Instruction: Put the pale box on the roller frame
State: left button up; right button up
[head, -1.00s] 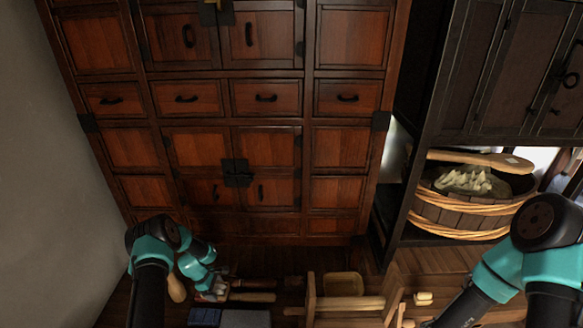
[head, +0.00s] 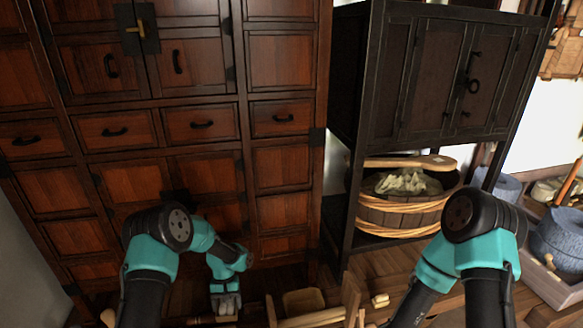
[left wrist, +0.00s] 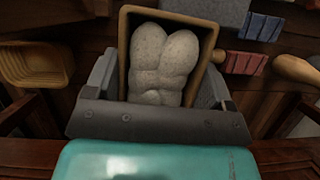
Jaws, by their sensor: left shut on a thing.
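My left gripper (left wrist: 158,80) has a grey jaw on each side of a tan-walled box (left wrist: 124,50), which I take to be the pale box. Pale speckled lumps (left wrist: 165,60) fill the space inside its rim. In the head view my left gripper (head: 226,303) hangs low, left of the wooden frame, and the box's shape is hard to make out there. The wooden frame with round bars (head: 312,319), likely the roller frame, stands at the bottom edge, partly cut off. My right arm comes in at the right; its jaws are out of the picture.
A tan tub (head: 302,302) sits behind the frame and also shows in the wrist view (left wrist: 35,62). Blue blocks (left wrist: 260,26), red blocks (left wrist: 246,63) and a grey slab (left wrist: 205,10) lie below. The chest (head: 205,165) and dark cabinet (head: 430,75) close off the back.

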pick_arm(q)
jog(key=shift+s+d+r+m+y, duration=0.15)
jog(key=shift+d+r+m+y, duration=0.15)
jog(key=shift+d+r+m, duration=0.55)
jog(key=shift+f, duration=0.1)
